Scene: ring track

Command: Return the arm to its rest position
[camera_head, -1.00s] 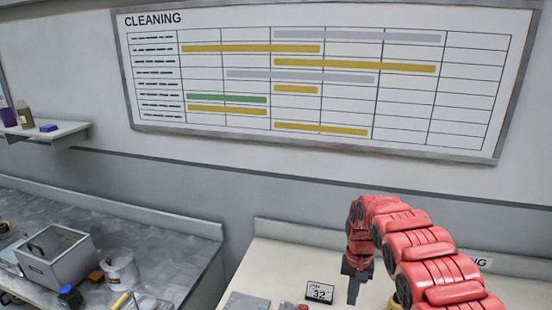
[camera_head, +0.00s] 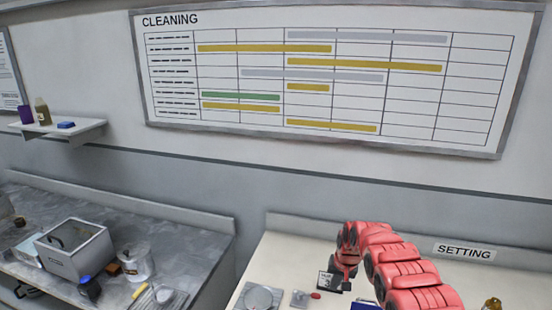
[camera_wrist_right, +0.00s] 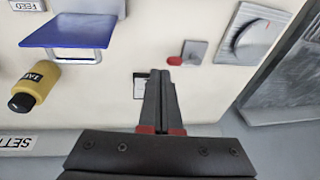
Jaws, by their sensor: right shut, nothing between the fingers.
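My red right arm (camera_head: 385,262) comes in from the lower right in the head view and reaches over the white bench. Its dark gripper (camera_head: 343,284) hangs at the arm's far end, in front of a small card stand. In the right wrist view my right gripper (camera_wrist_right: 161,74) has its two fingers together and nothing between them. The fingertips overlap the small card (camera_wrist_right: 139,84) in that view; I cannot tell the gap to it. My left arm and gripper are not in view.
The white bench (camera_head: 285,245) carries a round dial plate (camera_head: 259,297), a small plate with a red knob (camera_head: 305,298), a blue panel (camera_wrist_right: 70,31) and a yellow bottle (camera_wrist_right: 36,85). A grey bench (camera_head: 150,225) with a metal box (camera_head: 75,250) stands left, across a gap.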

